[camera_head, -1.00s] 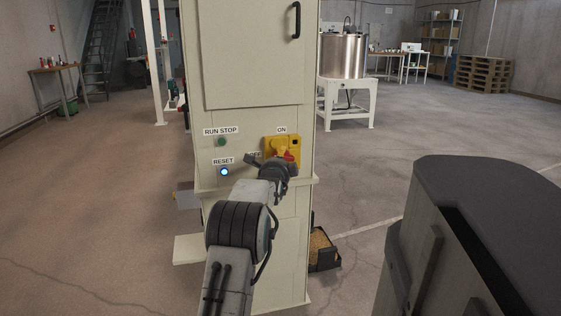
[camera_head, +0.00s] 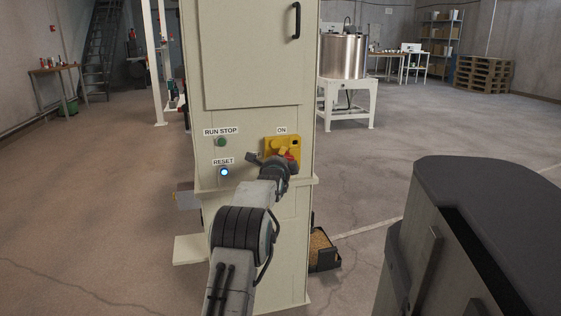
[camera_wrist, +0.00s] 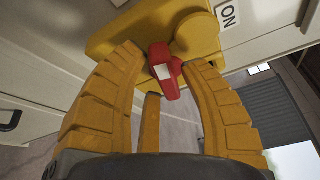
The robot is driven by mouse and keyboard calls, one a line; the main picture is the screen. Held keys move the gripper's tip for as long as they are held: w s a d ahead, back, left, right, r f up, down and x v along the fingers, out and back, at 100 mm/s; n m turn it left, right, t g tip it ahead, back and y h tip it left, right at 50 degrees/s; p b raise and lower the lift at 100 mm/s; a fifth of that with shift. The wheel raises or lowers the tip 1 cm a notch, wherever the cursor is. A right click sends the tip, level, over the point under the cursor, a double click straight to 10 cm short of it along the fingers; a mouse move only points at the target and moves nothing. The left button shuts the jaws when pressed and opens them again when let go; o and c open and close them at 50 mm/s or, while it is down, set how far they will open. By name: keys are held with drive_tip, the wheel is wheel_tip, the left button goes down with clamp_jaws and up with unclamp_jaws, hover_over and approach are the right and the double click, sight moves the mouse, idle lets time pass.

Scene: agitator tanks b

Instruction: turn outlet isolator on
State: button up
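The outlet isolator is a yellow plate (camera_head: 270,144) with a red handle (camera_head: 290,155), mounted on the beige cabinet (camera_head: 255,60) under an "ON" label (camera_head: 281,130). My gripper (camera_head: 279,160) is right in front of it and hides part of the handle. In the wrist view, the red handle (camera_wrist: 163,70) has a white patch and stands out from the yellow plate (camera_wrist: 120,35). The yellow fingers of my gripper (camera_wrist: 162,75) are spread on either side of the handle. The gripper is open; I cannot tell whether a finger touches the handle.
A green button (camera_head: 221,142) under "RUN STOP" and a lit blue "RESET" button (camera_head: 224,172) sit left of the isolator. A black-edged bin (camera_head: 323,252) stands at the cabinet's lower right. A steel tank (camera_head: 344,56) stands behind. Open floor lies on both sides.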

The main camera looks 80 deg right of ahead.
clamp_jaws()
drive_tip(key=shift+w+r+m+p, duration=0.1)
drive_tip(key=shift+r+m+p, duration=0.1)
drive_tip(key=shift+m+p, duration=0.5)
drive_tip(key=shift+o, duration=1.7)
unclamp_jaws()
drive_tip(key=shift+a+y, duration=0.1)
drive_tip(key=shift+y, duration=0.2)
drive_tip(key=a+r, duration=0.1)
drive_tip(key=a, duration=1)
drive_tip(key=shift+a+r, duration=0.35)
